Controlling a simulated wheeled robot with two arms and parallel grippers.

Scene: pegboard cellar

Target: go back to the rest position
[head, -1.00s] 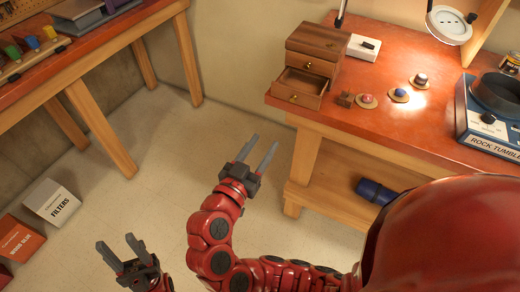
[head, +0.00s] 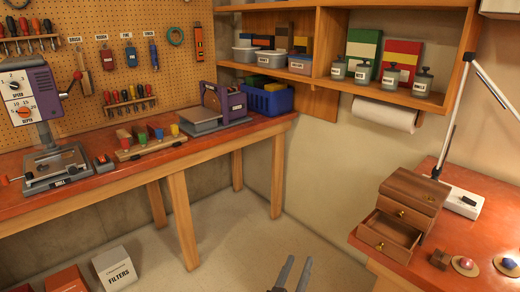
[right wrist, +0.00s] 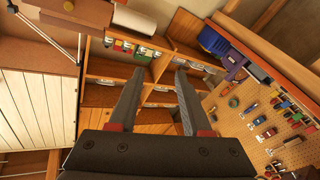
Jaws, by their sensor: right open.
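My right gripper (head: 291,272) shows at the bottom edge of the head view, its two grey fingers apart with nothing between them. In the right wrist view its fingers (right wrist: 155,100) are spread and empty, pointing toward the shelves and the pegboard wall. The rest of my right arm is below the head view's lower edge. My left gripper is not in the head view.
A wooden drawer box (head: 410,200) with one drawer pulled out stands on the right bench (head: 345,238). The left bench (head: 110,200) carries a drill press (head: 45,130) and a blue crate (head: 266,98). Boxes (head: 113,268) sit on the floor. Floor between the benches is clear.

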